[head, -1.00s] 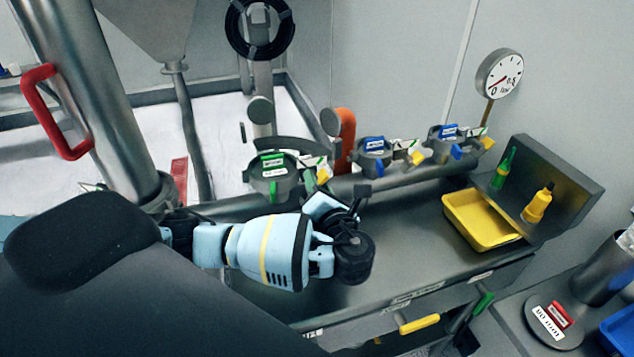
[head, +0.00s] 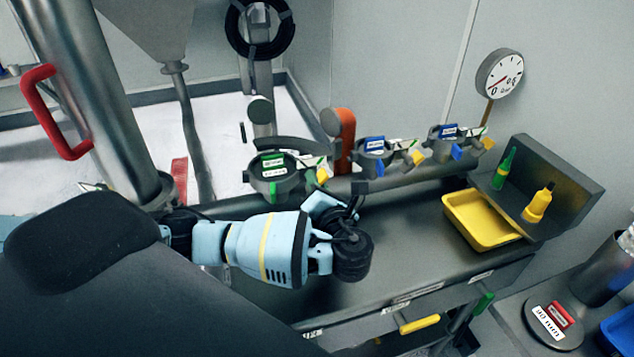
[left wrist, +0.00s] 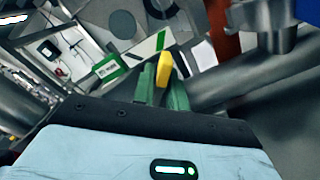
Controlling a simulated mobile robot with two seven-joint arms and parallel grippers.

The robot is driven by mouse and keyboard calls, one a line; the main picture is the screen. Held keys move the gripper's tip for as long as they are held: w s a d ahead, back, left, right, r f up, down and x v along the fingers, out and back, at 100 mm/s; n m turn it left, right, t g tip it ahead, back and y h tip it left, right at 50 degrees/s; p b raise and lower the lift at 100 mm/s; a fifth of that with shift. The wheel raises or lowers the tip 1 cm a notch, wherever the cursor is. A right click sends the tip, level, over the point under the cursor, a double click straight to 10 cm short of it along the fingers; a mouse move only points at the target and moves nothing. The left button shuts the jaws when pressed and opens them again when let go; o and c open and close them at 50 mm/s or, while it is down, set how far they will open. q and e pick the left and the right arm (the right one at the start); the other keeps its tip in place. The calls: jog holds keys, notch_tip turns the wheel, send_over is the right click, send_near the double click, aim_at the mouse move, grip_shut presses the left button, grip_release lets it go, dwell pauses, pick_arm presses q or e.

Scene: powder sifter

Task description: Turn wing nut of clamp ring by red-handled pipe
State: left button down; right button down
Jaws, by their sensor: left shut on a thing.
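A grey clamp ring (head: 283,184) with a green-and-white label sits at the rear edge of the counter. Its small yellow wing nut (left wrist: 165,68) lies between the green fingers of my left gripper (left wrist: 163,80), which is shut on it. In the head view the wing nut (head: 322,174) shows just beyond the gripper, and the fingers are mostly hidden by the wrist. A wide steel pipe (head: 100,100) with a red handle (head: 45,112) stands to the left of the ring. My right gripper is not seen.
An orange-red lever (head: 345,138) stands just right of the ring. Two blue-tagged clamp rings (head: 372,157) (head: 442,145) sit farther right. A yellow tray (head: 475,240) and bottles (head: 538,205) are at the right. The middle counter is bare.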

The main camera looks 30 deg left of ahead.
pick_arm(q)
jog(key=n, duration=0.8)
jog(key=shift+n, duration=0.4)
jog(key=n, duration=0.4)
jog(key=shift+n, duration=2)
jog(key=c, duration=1.5)
grip_release()
jog(key=shift+c, duration=0.2)
